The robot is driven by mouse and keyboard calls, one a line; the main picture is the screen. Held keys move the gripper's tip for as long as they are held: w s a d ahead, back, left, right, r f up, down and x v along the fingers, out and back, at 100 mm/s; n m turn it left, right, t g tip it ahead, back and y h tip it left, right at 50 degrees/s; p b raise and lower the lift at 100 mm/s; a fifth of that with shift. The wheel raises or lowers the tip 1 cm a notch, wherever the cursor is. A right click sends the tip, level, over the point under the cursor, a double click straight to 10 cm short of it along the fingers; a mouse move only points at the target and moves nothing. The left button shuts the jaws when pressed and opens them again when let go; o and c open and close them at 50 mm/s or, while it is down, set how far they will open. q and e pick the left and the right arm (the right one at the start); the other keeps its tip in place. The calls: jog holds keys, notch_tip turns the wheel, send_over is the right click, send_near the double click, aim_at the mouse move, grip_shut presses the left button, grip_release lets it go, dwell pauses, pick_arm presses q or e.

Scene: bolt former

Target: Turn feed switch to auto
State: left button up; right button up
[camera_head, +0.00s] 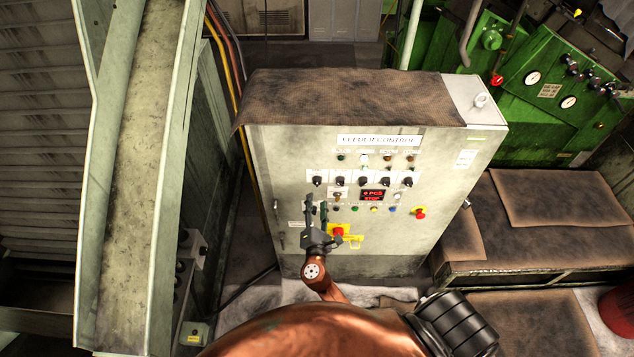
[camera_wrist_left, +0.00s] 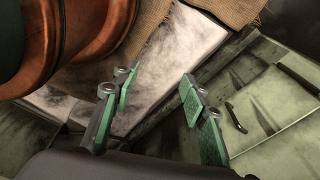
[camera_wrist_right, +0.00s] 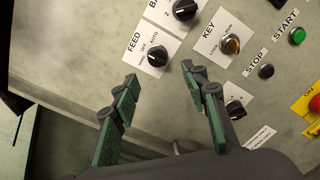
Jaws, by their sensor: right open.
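The feed switch (camera_wrist_right: 157,55) is a black round knob on a white plate marked FEED, with HAND, OFF and AUTO, in the right wrist view. Its exact pointer setting is hard to read. In the head view the feed switch (camera_head: 317,181) is the leftmost knob of the panel's knob row. My right gripper (camera_head: 316,205) is open and empty, just below the switch in the head view. In its own view the right gripper's fingertips (camera_wrist_right: 162,82) lie apart, and the switch shows beyond them. My left gripper (camera_wrist_left: 154,80) is open and empty, far from the panel.
The feeder control cabinet (camera_head: 375,245) has a key switch (camera_wrist_right: 229,45), a green start button (camera_wrist_right: 297,36) and a red emergency stop (camera_head: 420,213) near the switch. A chute (camera_head: 145,150) stands left, and a green machine (camera_head: 525,110) is behind right. Brown covered benches (camera_head: 545,200) are at right.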

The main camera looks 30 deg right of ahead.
aim_at(317, 185)
jog(key=x, duration=0.2)
jog(key=p+x, duration=0.1)
jog(key=x, duration=0.1)
jog(key=p+x, duration=0.1)
jog(key=x, duration=0.2)
jog(key=shift+r, duration=0.25)
jog(key=shift+w+d, duration=0.2)
jog(key=shift+w, duration=0.1)
pick_arm(q)
jog(key=shift+s+r, duration=0.3)
jog(key=shift+r, duration=0.25)
jog(key=shift+s+r, duration=0.25)
jog(key=shift+r, duration=0.25)
jog(key=shift+w, duration=0.2)
pick_arm(e)
jog(key=shift+f, duration=0.1)
grip_shut()
